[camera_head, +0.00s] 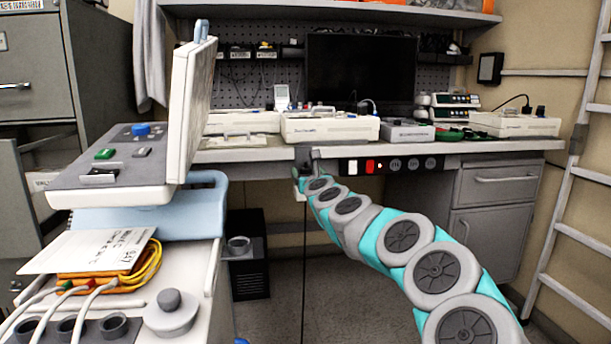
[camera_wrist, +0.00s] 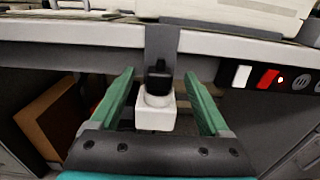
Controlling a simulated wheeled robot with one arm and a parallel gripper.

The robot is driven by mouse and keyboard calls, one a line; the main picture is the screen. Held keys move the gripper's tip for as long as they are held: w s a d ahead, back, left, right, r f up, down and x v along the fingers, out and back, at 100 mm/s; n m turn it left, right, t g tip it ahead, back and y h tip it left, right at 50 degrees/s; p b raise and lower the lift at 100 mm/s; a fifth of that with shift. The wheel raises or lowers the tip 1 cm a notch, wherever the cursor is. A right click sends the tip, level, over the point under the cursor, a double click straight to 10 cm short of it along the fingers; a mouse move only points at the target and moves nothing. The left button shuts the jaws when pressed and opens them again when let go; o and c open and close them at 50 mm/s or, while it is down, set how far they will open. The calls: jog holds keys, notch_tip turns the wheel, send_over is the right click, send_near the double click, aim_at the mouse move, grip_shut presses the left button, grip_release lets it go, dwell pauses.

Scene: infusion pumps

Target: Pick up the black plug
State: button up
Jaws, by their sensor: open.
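The black plug (camera_wrist: 158,82) stands upright in a small white holder (camera_wrist: 155,118) on a dark bracket (camera_wrist: 162,45) at the workbench's front edge. My gripper (camera_wrist: 159,75) is open, with one green finger on each side of the plug and holder. Gaps show between both fingers and the plug, so I see no contact. In the head view, my gripper (camera_head: 298,175) is at the bench's front edge by the bracket (camera_head: 304,155); the plug cannot be made out clearly there.
A panel with a white switch, a lit red switch (camera_head: 370,166) and several round sockets lies right of the bracket. White devices (camera_head: 330,128) stand on the bench above. A cart with a tilted screen (camera_head: 190,100) is at left. A ladder (camera_head: 575,190) stands at right.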

aim_at(306, 169)
jog(key=shift+w+a, duration=0.15)
jog(key=shift+w, duration=0.65)
jog(key=shift+w+a, duration=0.15)
jog(key=shift+w, duration=0.65)
jog(key=shift+c, duration=0.2)
grip_shut()
